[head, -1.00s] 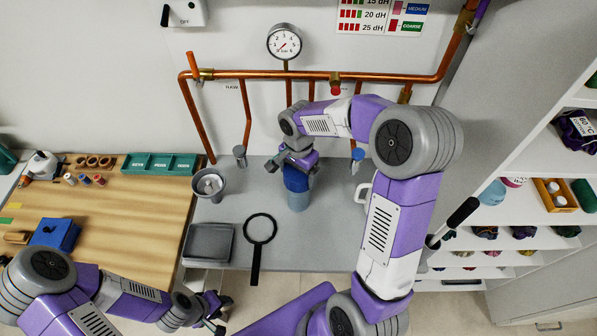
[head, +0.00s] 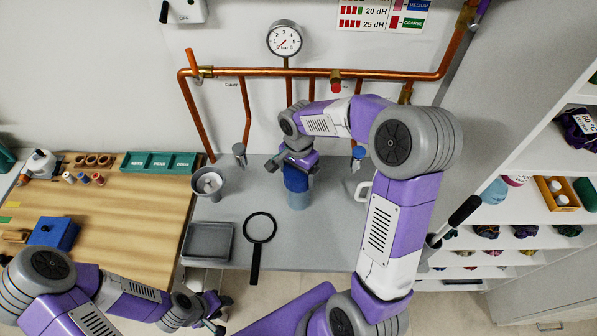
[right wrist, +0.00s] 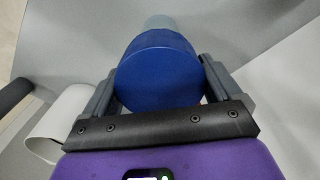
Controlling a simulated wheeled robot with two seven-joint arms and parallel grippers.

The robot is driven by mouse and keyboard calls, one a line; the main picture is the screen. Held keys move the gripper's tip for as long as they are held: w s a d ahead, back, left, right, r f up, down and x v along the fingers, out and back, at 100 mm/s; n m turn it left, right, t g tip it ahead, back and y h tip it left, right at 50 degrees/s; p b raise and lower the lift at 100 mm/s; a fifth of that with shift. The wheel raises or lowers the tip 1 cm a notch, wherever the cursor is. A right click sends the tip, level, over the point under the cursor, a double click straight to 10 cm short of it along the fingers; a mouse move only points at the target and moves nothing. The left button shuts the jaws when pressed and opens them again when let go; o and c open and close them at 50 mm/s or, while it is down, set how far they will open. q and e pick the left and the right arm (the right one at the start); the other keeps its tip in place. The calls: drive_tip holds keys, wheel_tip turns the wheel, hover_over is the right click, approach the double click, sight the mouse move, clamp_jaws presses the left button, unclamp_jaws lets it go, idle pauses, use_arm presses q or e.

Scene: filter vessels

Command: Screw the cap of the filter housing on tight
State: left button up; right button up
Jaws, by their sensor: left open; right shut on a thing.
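The filter housing (head: 298,200) stands upright on the grey bench, a light blue cylinder below a dark blue cap (head: 296,180). My right gripper (head: 293,166) comes down from above and is shut on the cap. In the right wrist view the cap (right wrist: 158,75) sits between the two fingers, and a bit of the pale housing (right wrist: 160,22) shows beyond it. The cap's seam with the housing is too small to judge how tight it is. My left gripper (head: 218,310) is open and empty at the lower left, in front of the bench.
A ring-headed black wrench (head: 259,237) and a grey tray (head: 208,241) lie left of the housing. A grey cup-like vessel (head: 208,182) stands at the back left. A white jug (head: 360,187) is to the right. Copper pipes (head: 260,73) run behind.

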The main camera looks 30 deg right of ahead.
drive_tip(key=shift+f, duration=0.2)
idle(0.4)
drive_tip(key=o, duration=0.7)
drive_tip(key=shift+o, duration=0.2)
drive_tip(key=shift+r, duration=0.1)
wheel_tip(320, 180, up, 8)
drive_tip(key=shift+f+p, duration=0.2)
drive_tip(key=shift+p, duration=0.15)
